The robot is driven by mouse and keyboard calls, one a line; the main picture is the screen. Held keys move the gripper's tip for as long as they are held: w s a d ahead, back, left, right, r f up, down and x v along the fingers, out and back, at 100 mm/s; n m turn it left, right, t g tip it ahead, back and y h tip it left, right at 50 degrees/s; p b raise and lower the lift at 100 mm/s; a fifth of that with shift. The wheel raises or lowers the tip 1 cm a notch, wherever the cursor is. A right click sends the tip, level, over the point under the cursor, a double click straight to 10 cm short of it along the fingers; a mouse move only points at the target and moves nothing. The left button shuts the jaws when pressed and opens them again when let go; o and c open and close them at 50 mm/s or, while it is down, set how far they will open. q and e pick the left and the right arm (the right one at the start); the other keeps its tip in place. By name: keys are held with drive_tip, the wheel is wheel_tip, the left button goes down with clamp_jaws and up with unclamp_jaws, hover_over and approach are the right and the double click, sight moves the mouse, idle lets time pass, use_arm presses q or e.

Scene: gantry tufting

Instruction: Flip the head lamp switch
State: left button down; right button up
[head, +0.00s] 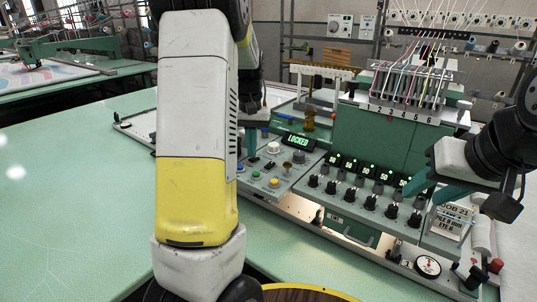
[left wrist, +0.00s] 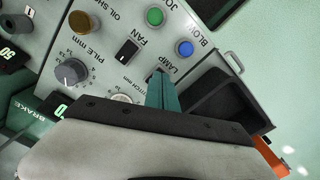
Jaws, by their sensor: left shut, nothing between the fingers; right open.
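The control panel (left wrist: 105,20) fills the upper left of the left wrist view. The LAMP label (left wrist: 183,62) is readable there. The lamp switch beside it is mostly hidden by the tips of my left gripper (left wrist: 162,82), and only a dark sliver shows. My left gripper's teal fingers are shut and empty, right at that spot; I cannot tell whether they touch. The black FAN rocker switch (left wrist: 127,51) is in clear view beside them. My right gripper (head: 434,186) is open and empty before the machine's right side.
A green button (left wrist: 155,16), a blue button (left wrist: 185,48) and the pile knob (left wrist: 71,71) sit near the left fingers. A black tray (left wrist: 220,103) lies right of them. The LOCKED display (head: 298,142) stands behind the panel. The green table (head: 75,215) is clear.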

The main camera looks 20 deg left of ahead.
use_arm(q)
drive_tip(key=shift+f, duration=0.6)
drive_tip(key=shift+r, duration=3.5)
drive_tip(key=s+d+r+m+t, duration=0.1)
drive_tip(key=s+d+t, duration=0.1)
drive_tip(key=s+d, duration=0.2)
drive_tip(key=s+d+r+m+t+h, duration=0.1)
drive_tip(key=s+d, duration=0.3)
drive_tip(key=s, duration=0.7)
drive_tip(key=s+d+r+t+h, duration=0.1)
drive_tip(key=s+d+r+t, duration=0.1)
drive_tip(key=s, duration=0.6)
drive_tip(key=d+t, duration=0.1)
drive_tip(key=d, duration=0.1)
drive_tip(key=shift+d+r+m, duration=0.15)
drive_tip(key=shift+d+m, duration=0.25)
